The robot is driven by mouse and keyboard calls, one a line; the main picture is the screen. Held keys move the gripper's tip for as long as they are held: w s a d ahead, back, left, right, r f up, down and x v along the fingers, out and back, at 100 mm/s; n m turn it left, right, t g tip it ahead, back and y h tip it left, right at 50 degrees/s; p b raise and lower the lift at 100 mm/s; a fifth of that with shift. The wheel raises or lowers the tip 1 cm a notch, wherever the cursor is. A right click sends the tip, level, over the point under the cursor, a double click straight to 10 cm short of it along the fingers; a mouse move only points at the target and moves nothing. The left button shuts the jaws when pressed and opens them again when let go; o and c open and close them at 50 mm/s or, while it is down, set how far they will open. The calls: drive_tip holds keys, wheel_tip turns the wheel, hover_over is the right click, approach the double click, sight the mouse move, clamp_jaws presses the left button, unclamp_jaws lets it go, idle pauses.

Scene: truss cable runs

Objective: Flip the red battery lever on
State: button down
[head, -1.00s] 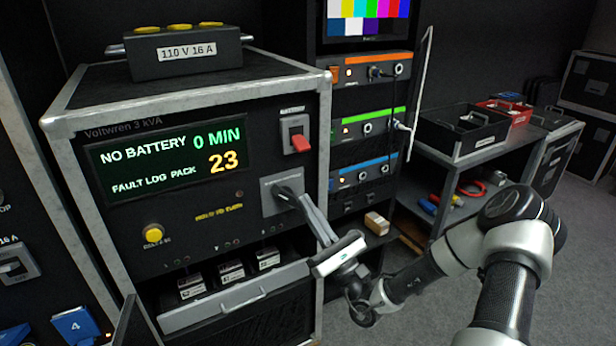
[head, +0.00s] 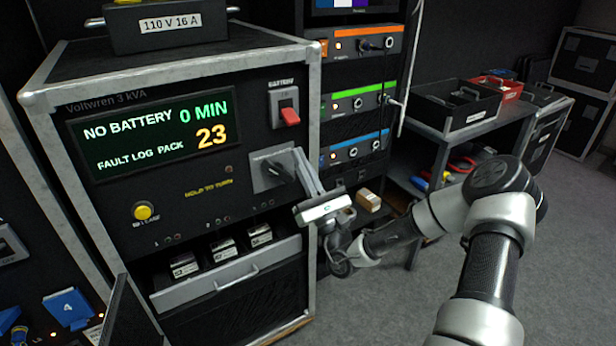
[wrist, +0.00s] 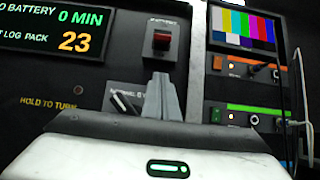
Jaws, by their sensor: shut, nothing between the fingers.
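The red battery lever (head: 290,116) sits on a light plate at the upper right of the UPS front, under a battery label, and its red tip points down and outward. In the wrist view the red lever (wrist: 161,40) is above and slightly left of the fingertips. My gripper (head: 299,153) is in front of the panel, below the lever and apart from it. Its fingers are together and empty. In the wrist view the closed fingers (wrist: 162,84) partly cover a grey plate with a black rotary handle (wrist: 125,103).
The UPS display (head: 155,134) reads NO BATTERY, 0 MIN, 23. A yellow button (head: 142,211) is at lower left. An open drawer (head: 225,277) with several packs juts out below. A rack (head: 357,100) stands to the right. Grey floor at right is clear.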

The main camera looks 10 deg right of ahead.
sight(290, 117)
drive_tip(key=x, duration=0.3)
drive_tip(key=shift+w+a+r, duration=0.15)
drive_tip(key=shift+w+r, duration=0.05)
drive_tip(key=shift+w, duration=0.1)
drive_tip(key=shift+s+d+r+b, duration=0.2)
drive_tip(key=shift+s+r, duration=0.25)
drive_tip(key=shift+r, duration=0.4)
drive_tip(key=shift+s+d+r+b, duration=0.15)
drive_tip(key=shift+s+r, duration=0.3)
drive_tip(key=shift+r, duration=0.4)
drive_tip(key=shift+r+p, duration=0.15)
drive_tip(key=shift+p, duration=0.15)
